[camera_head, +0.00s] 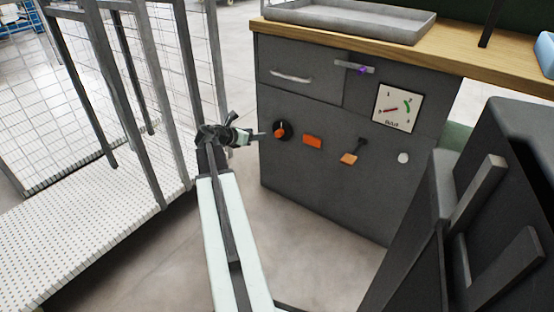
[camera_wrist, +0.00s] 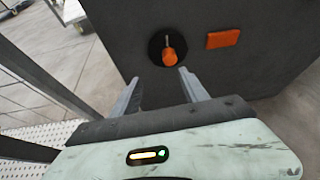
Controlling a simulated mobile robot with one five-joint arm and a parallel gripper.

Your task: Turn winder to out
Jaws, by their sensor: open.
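An orange knob (camera_head: 280,132) sits on a round black disc on the front of a dark grey cabinet; it looks like the winder, though no readable label names it. In the wrist view the orange knob (camera_wrist: 169,57) shows a thin pale pointer line at its top, which points about upward in that picture. My gripper (camera_head: 262,136) is in front of the disc, a little to its left. In the wrist view my gripper (camera_wrist: 160,80) has its two fingers spread and empty, with the knob just beyond and between the tips, apart from them.
Right of the knob are an orange block (camera_head: 313,142), an orange-ended lever (camera_head: 349,157) and a white button (camera_head: 403,157). A dial (camera_head: 396,108) is above them. A wire-mesh cage (camera_head: 100,110) stands close on the left. A dark machine (camera_head: 500,210) is at right.

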